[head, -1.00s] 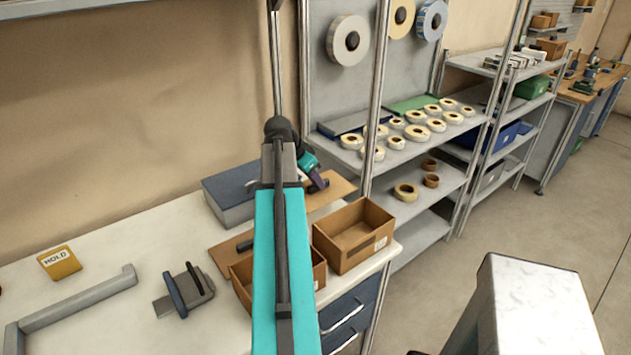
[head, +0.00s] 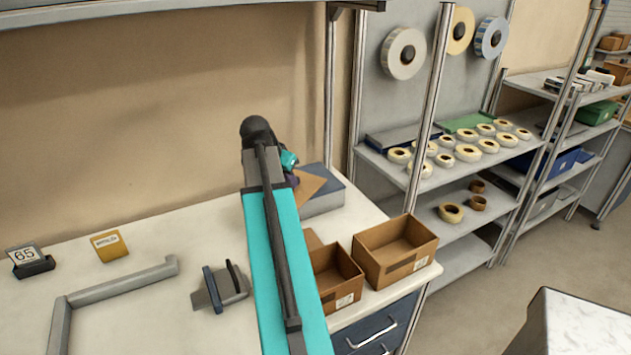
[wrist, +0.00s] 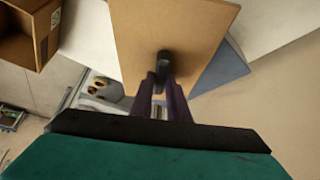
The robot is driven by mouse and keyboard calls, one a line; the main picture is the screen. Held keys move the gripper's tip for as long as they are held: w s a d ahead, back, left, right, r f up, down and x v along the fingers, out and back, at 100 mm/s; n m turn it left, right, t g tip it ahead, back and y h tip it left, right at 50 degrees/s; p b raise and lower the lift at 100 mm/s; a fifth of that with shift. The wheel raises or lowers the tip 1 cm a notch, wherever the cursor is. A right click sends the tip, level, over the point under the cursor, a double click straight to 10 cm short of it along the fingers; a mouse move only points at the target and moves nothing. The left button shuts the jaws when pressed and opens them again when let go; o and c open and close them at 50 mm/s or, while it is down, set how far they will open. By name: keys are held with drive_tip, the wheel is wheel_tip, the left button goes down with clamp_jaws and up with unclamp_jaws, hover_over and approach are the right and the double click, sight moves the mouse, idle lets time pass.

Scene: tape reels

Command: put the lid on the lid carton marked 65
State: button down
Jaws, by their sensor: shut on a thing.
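My gripper (wrist: 163,80) is shut on the dark knob (wrist: 163,62) of a flat brown lid (wrist: 190,25) and holds the lid off the bench. In the head view the lid (head: 313,189) shows partly behind my wrist, in front of a blue-grey box. Two open brown cartons stand on the bench to its right and nearer: a front-left carton (head: 346,297), partly hidden by my arm, and a right carton (head: 408,268). A stand marked 65 (head: 25,256) is at the far left of the bench.
The blue-grey box (head: 325,203) stands by the wall. A yellow sign (head: 110,246), a grey angled bar (head: 120,284) and a dark bracket (head: 222,288) lie on the left bench. A shelf post (head: 425,150) rises behind the cartons. A brown piece (head: 312,240) shows behind the front-left carton.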

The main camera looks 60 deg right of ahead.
drive_tip(key=w+a+n+t+y+b, duration=0.15)
drive_tip(key=w+a+n, duration=0.35)
drive_tip(key=w+a, duration=0.65)
drive_tip(key=w+a+n+t, duration=0.35)
drive_tip(key=w+a, duration=0.45)
drive_tip(key=a, duration=0.6)
drive_tip(key=w+a+n+y, duration=0.1)
drive_tip(key=a+n, duration=0.2)
drive_tip(key=a, duration=0.7)
drive_tip(key=w+a+n+y, duration=0.2)
drive_tip(key=a+n, duration=0.1)
drive_tip(key=a, duration=0.7)
drive_tip(key=w+a+n+t+y+b, duration=0.1)
drive_tip(key=w+a+n, duration=0.1)
drive_tip(key=a, duration=0.8)
drive_tip(key=shift+f+n, duration=0.15)
drive_tip(key=shift+n, duration=0.7)
drive_tip(key=shift+d+y, duration=0.1)
drive_tip(key=shift+y, duration=0.15)
